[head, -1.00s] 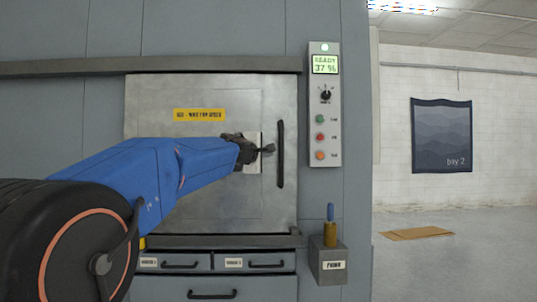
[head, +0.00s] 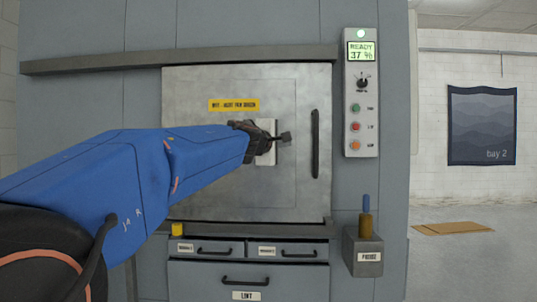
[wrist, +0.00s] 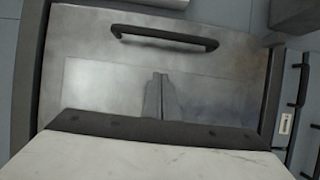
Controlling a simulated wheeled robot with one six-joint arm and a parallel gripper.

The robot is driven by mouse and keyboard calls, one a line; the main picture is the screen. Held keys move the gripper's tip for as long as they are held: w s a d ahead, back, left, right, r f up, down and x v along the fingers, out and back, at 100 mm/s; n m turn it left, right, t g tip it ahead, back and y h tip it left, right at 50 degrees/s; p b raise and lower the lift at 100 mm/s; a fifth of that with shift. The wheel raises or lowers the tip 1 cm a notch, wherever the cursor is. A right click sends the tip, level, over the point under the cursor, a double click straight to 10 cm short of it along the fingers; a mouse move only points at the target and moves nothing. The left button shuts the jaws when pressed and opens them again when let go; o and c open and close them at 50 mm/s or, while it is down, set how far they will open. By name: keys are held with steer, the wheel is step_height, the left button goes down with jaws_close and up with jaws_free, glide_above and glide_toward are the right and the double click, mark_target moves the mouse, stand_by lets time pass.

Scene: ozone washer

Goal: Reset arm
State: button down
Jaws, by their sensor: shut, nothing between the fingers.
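My blue arm reaches in from the left in the head view. My gripper (head: 284,139) is in front of the washer's closed metal door (head: 280,190), left of the black door handle (head: 315,144). In the wrist view my gripper (wrist: 157,75) shows its two fingers together, with nothing between them, over the door's plate. The handle (wrist: 163,38) lies beyond the fingertips there, apart from them. The control panel (head: 361,90) right of the door has a lit screen reading READY 37 %.
A grey box (head: 363,250) with a blue-topped brass-coloured piece stands out at the lower right of the washer. Drawers (head: 248,250) sit below the door. Flat cardboard (head: 452,229) lies on the floor at right. The floor further right is clear.

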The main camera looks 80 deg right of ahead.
steer(key=shift+a, duration=0.1)
steer(key=w+a+f+t+y, duration=0.1)
steer(key=w+a+f+t, duration=0.2)
steer(key=w, duration=0.4)
steer(key=w+a+f+t, duration=0.1)
steer(key=w+a+f, duration=0.1)
steer(key=w+f, duration=0.4)
steer(key=w+a+f+t+y, duration=0.1)
steer(key=w+a+f+t, duration=0.15)
steer(key=w, duration=0.65)
steer(key=w+a+f+t+y, duration=0.4)
steer(key=w+a+f, duration=1)
steer(key=a, duration=0.1)
steer(key=w+a+f+n+t+y, duration=0.1)
steer(key=w+a+f+y, duration=0.15)
steer(key=a+f, duration=0.55)
steer(key=w+a+f+n+t+y, duration=0.1)
steer(key=a+f+y, duration=0.3)
steer(key=a, duration=0.8)
steer(key=s+a+f+n+y, duration=0.1)
steer(key=s+a+f+y, duration=0.1)
steer(key=a+f, duration=0.4)
steer(key=s+a+f+n+g+y, duration=0.1)
steer(key=s+a+f, duration=0.3)
steer(key=a, duration=0.7)
step_height(320, 180, down, 2)
steer(key=shift+y, duration=0.75)
steer(key=shift+g, duration=0.25)
